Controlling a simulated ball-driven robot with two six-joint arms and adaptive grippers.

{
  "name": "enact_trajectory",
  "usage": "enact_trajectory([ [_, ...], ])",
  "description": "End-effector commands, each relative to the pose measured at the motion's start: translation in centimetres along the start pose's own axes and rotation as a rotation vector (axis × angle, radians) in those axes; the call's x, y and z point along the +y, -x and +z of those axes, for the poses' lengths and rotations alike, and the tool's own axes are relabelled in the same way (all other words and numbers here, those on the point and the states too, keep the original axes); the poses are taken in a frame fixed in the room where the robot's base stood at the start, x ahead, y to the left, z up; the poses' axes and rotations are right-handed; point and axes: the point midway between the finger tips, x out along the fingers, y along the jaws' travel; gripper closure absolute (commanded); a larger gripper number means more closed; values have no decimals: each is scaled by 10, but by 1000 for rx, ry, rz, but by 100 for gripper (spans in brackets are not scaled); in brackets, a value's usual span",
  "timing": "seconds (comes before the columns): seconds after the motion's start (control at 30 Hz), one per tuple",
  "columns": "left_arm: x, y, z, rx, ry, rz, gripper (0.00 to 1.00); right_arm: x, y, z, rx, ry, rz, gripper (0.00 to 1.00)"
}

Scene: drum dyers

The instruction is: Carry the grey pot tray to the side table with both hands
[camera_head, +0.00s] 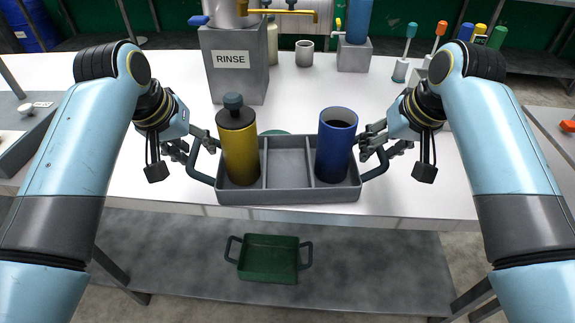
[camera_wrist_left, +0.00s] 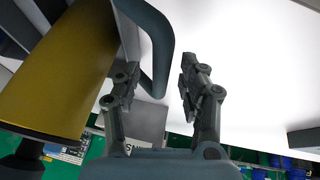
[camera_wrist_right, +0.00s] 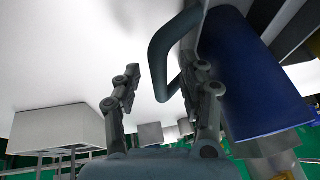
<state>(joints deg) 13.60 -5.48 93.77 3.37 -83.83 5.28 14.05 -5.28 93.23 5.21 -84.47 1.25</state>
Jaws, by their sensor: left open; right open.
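The grey pot tray (camera_head: 290,196) stands on the white table near its front edge. It has compartments and a looped handle at each end. A yellow pot with a dark lid (camera_head: 239,150) stands in its left compartment, and an open blue pot (camera_head: 336,146) stands in its right one. The middle compartment is empty. My left gripper (camera_head: 208,144) is open at the left handle (camera_wrist_left: 160,50), which lies between its fingers in the left wrist view. My right gripper (camera_head: 364,147) is open at the right handle (camera_wrist_right: 165,45), whose bend reaches between its fingers in the right wrist view.
A grey block marked RINSE (camera_head: 232,62) stands behind the tray to the left. A cup (camera_head: 304,53) and a grey block with a blue vessel (camera_head: 354,55) stand further back. A green tray (camera_head: 268,259) lies on the lower shelf. The white tabletop is clear around the tray's sides.

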Motion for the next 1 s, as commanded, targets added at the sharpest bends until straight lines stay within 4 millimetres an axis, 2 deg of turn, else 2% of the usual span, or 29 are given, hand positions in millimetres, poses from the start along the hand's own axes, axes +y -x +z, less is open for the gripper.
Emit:
enact_trajectory([
  [0.13,0,-7,0,-1,0,0,58,0,-6,0,0,0,0,58],
  [0.4,0,-7,0,1,0,0,58,0,-7,0,1,0,0,58],
  [0.73,0,-7,0,1,0,0,100,0,-7,0,1,0,0,100],
  [1.0,0,-7,0,1,0,0,100,0,-7,0,1,-1,0,100],
])
